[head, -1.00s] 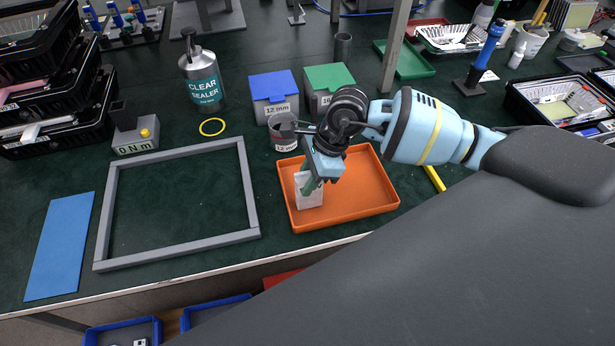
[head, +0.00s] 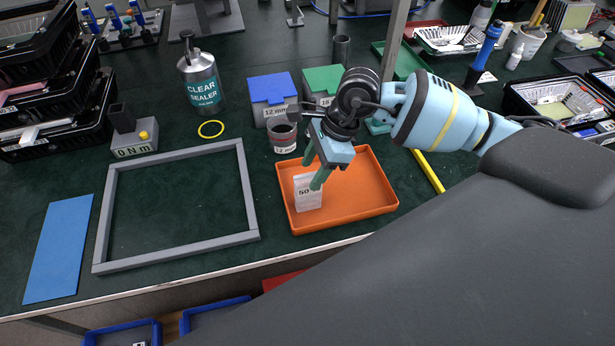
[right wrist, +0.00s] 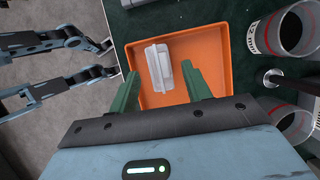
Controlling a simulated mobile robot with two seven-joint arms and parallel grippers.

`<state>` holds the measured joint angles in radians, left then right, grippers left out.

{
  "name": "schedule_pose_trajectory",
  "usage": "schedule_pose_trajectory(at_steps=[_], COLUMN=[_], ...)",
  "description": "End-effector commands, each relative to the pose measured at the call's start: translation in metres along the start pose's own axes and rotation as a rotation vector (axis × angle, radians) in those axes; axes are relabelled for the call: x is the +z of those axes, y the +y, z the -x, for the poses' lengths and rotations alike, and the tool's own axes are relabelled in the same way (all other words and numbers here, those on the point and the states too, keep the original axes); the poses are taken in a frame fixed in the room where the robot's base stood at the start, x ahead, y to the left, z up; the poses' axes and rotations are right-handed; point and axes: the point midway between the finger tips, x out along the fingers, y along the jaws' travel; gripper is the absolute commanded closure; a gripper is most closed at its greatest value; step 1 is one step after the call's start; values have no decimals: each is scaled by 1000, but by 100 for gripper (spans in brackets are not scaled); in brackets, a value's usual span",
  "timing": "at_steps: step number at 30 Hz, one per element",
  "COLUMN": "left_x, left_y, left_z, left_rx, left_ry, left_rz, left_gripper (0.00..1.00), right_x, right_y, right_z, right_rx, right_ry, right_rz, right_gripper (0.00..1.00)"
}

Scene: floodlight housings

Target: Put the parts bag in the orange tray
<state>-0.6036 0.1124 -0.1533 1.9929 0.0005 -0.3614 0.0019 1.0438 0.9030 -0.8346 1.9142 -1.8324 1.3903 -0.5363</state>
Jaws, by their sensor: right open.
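The parts bag (head: 308,193) is a small whitish packet marked 50. It stands in the left part of the orange tray (head: 365,193) at the table's front edge. My right gripper (head: 313,173) is open above the tray, its green fingers just over and beside the bag. In the right wrist view the bag (right wrist: 158,67) lies inside the tray (right wrist: 213,47), ahead of and between the open fingers (right wrist: 158,92), which look clear of it. My left gripper is not seen in the head view.
A red-banded tin (head: 283,137) stands just behind the tray, with blue-lidded (head: 271,88) and green-lidded (head: 328,80) boxes behind it. A grey frame (head: 180,200) lies to the left. A yellow bar (head: 428,171) lies right of the tray.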

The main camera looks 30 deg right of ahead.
Motion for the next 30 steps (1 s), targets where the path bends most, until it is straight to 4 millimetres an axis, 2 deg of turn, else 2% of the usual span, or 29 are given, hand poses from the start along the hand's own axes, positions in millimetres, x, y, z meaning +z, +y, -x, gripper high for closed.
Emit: schedule_pose_trajectory(at_steps=[1,6,12,18,30], left_x=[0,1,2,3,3], left_y=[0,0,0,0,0], left_z=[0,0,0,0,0], left_rx=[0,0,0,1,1], left_ry=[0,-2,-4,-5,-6], left_rz=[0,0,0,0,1], left_gripper=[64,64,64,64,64], right_x=[-1,0,0,0,0], right_y=[-1,-1,0,0,0], right_z=[12,44,68,76,76], right_rx=[-5,-4,-1,0,0], right_ry=[2,1,1,1,1], right_rz=[0,0,0,0,0], right_gripper=[51,51,51,51,51])
